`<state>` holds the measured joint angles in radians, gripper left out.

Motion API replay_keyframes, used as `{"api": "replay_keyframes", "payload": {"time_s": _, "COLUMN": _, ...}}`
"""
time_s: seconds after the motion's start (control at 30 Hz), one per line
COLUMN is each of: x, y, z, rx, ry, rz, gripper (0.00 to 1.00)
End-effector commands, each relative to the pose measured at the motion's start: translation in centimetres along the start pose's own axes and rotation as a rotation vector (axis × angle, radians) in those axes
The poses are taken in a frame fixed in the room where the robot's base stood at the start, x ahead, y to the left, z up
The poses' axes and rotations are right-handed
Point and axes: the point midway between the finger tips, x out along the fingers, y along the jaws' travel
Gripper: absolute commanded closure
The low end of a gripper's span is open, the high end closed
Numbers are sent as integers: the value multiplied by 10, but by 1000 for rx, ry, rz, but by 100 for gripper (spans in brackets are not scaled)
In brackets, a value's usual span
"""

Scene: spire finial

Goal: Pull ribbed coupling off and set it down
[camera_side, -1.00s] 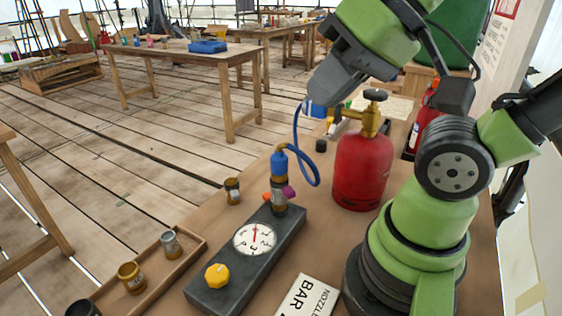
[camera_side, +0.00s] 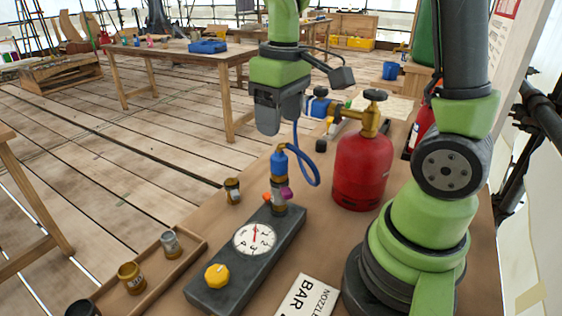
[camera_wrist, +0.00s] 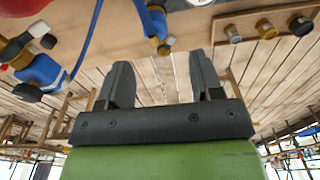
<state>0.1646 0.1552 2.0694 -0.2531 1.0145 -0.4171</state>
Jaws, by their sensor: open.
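The blue ribbed coupling (camera_side: 279,162) sits upright on top of a metal fitting on the dark gauge block (camera_side: 240,276), with a blue hose looping from its top. In the wrist view the coupling (camera_wrist: 154,22) shows at the top, beyond the fingers. My gripper (camera_side: 269,130) hangs just above the coupling and slightly to its left in the side view, apart from it. In the wrist view my gripper (camera_wrist: 163,68) has its two fingers spread with nothing between them.
The red bottle (camera_side: 362,165) with brass valve stands right of the coupling. The blue hose (camera_side: 310,150) arcs between them. A wooden tray (camera_side: 190,258) with fittings lies at front left, a loose fitting (camera_side: 232,190) behind it. A white sign (camera_side: 307,298) lies at front.

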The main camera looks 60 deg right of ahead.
Motion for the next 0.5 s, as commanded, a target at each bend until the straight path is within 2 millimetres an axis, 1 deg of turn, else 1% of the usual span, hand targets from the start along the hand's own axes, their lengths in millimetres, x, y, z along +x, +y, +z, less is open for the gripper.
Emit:
{"api": "replay_keyframes", "payload": {"time_s": 0.03, "x": 6, "y": 3, "z": -2, "rx": -9, "ry": -22, "rz": 2, "gripper": 40}}
{"api": "replay_keyframes", "payload": {"time_s": 0.17, "x": 12, "y": 6, "z": -5, "rx": -28, "ry": -48, "rz": 6, "gripper": 40}}
{"api": "replay_keyframes", "payload": {"time_s": 0.5, "x": 13, "y": 7, "z": -5, "rx": -31, "ry": -51, "rz": 7, "gripper": 40}}
